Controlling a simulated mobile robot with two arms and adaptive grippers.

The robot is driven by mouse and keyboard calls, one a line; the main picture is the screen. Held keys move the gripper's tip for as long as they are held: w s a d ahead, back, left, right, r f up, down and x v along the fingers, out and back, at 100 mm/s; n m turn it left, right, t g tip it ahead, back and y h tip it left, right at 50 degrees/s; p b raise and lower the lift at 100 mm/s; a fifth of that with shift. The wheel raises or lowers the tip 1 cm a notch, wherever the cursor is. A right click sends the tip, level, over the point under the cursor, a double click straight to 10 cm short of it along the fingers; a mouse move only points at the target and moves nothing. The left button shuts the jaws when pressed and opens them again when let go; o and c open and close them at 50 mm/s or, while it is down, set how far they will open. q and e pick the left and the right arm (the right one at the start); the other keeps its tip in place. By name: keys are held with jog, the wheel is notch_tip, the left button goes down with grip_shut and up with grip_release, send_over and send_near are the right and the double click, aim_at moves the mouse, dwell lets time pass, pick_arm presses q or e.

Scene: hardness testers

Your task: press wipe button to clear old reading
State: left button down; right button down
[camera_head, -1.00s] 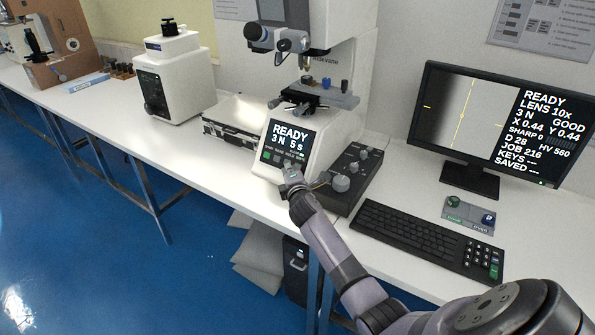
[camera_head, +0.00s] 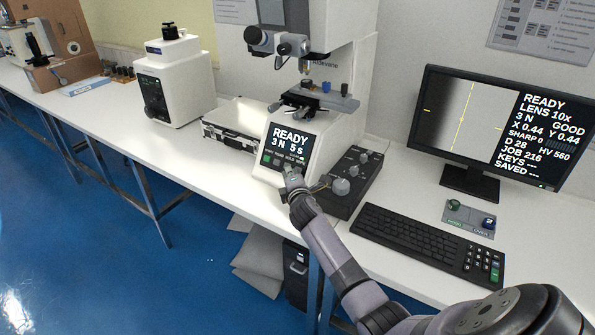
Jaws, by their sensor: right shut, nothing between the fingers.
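The hardness tester's front panel (camera_head: 291,140) has a lit screen reading READY, 3 N, 5 s. A row of small buttons runs along the panel's lower edge, with a green one (camera_head: 265,158) at the left end. Tiny labels stand above the buttons, and the rightmost seems to read WIPE. My right gripper (camera_head: 290,173) is shut and empty, right in front of the right part of this row. It hides part of the row, so I cannot tell whether it touches a button. My left gripper is not in view.
A dark control box (camera_head: 345,185) with knobs stands close to the right of my gripper. A keyboard (camera_head: 425,243), a small button pad (camera_head: 470,217) and a monitor (camera_head: 490,130) are farther right.

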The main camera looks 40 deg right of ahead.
dwell(0.5)
jog(key=shift+w+d+f, duration=0.15)
jog(key=shift+d+f, duration=0.05)
jog(key=shift+d, duration=0.15)
jog(key=shift+w+d+f+b, duration=0.15)
jog(key=shift+d+b, duration=0.1)
jog(key=shift+b, duration=0.15)
dwell(0.4)
dwell(0.4)
jog(key=shift+s+a+r+p, duration=0.4)
jog(key=shift+a+p, duration=0.1)
jog(key=shift+a, duration=0.1)
jog(key=a+p, duration=0.1)
jog(key=s+a+r+p, duration=0.1)
jog(key=a+r+p, duration=0.1)
jog(key=a, duration=0.1)
jog(key=shift+s+r, duration=0.25)
